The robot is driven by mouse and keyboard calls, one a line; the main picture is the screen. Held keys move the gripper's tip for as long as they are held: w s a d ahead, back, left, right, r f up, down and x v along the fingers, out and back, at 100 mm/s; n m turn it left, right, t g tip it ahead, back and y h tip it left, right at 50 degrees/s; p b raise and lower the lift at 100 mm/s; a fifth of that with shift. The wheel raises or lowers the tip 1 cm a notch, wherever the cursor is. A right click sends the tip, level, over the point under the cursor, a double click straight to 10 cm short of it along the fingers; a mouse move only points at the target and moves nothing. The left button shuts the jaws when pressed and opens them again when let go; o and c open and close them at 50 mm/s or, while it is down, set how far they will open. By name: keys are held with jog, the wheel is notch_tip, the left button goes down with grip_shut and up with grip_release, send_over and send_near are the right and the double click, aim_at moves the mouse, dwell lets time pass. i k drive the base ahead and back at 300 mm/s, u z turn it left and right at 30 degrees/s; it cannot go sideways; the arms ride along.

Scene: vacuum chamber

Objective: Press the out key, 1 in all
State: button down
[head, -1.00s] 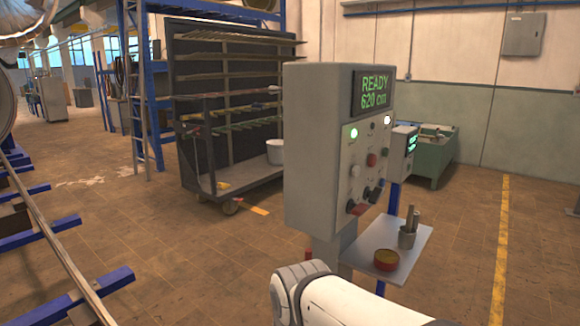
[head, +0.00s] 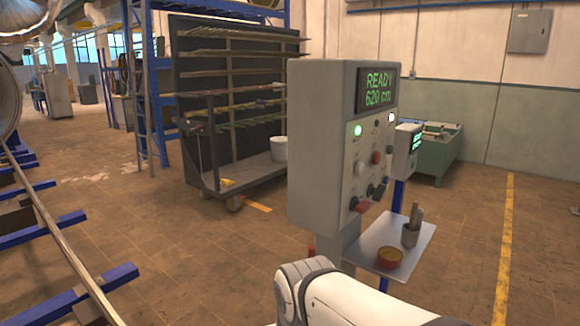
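A grey control box (head: 318,150) stands on a post right of the middle in the head view. Its display (head: 378,88) reads "READY 620 cm" in green. Its right-hand face carries a bright greenish-white lamp (head: 358,130), a pale knob (head: 360,168), a red button (head: 376,158), dark knobs and a red part (head: 361,207) at the bottom. The labels are too small to read, so I cannot tell which one is the out key. My white arm link shows at the bottom centre, below the box; my gripper is out of view.
A second small display box (head: 405,148) stands behind. A bar rack (head: 180,95) stands at the back left. Open floor lies between.

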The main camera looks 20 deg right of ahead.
aim_at(360, 167)
jog(key=z, duration=2.25)
jog(key=k, duration=0.75)
jog(key=u, duration=0.85)
jog(key=i, duration=0.95)
